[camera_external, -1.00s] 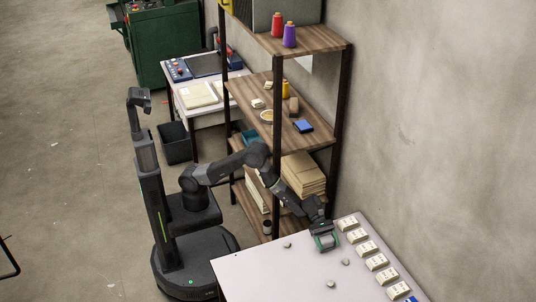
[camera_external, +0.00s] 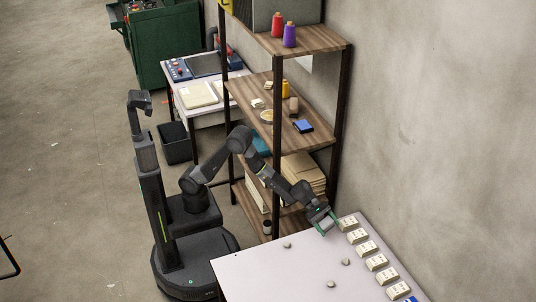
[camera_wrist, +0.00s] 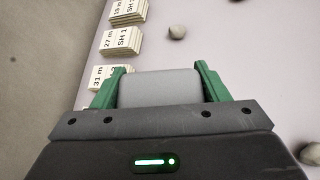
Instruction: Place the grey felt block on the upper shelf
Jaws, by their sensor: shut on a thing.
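The grey felt block (camera_wrist: 158,88) is held between the two green fingers of my gripper (camera_wrist: 158,90) in the wrist view. In the external view my gripper (camera_external: 326,222) is above the far corner of the white table (camera_external: 265,272), tilted downward; the block is mostly hidden there by the wrist. The shelf unit stands behind the table. Its top shelf (camera_external: 318,40) bears a red spool and a purple spool. The shelf board below it (camera_external: 258,92) bears several small items, including a blue block, a yellow spool and a round dish.
A row of labelled cream blocks (camera_external: 367,248) lines the table's wall side. Several small grey stones (camera_external: 346,262) lie on the table. Dark shelf posts (camera_external: 277,150) stand close to my arm. The lower shelf holds a stack of tan sheets (camera_external: 303,172).

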